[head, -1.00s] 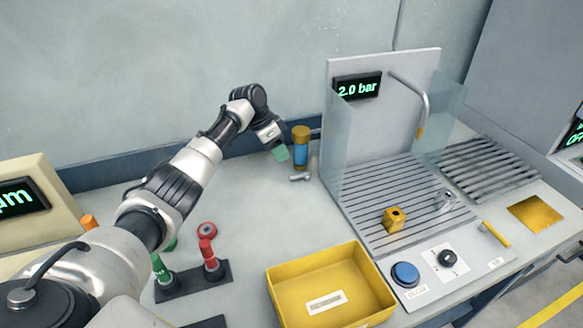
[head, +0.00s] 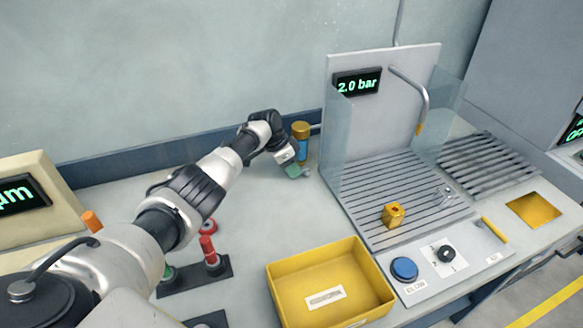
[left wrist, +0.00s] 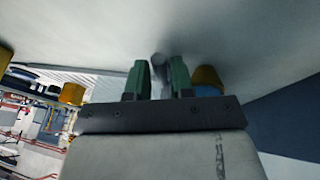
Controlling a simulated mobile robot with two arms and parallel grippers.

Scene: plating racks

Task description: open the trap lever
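The trap is an upright cylinder with a gold cap and a blue body (head: 301,148), standing on the bench near the back wall. A small grey lever (head: 307,173) sits low in front of it, partly hidden by my left gripper (head: 296,172). In the left wrist view, the green fingertips (left wrist: 161,78) are apart. A blurred grey piece, apparently the lever (left wrist: 158,62), shows in the gap between them; I cannot tell whether they touch it. The trap's gold and blue end (left wrist: 207,80) is right beside the right finger. My right gripper is not in view.
A glass-sided washing station (head: 405,195) with a yellow block (head: 393,215) stands to the right. A yellow tray (head: 372,290) is at the front. A stand with red and green knobs (head: 208,272) lies under my left arm. The bench around the trap is mostly clear.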

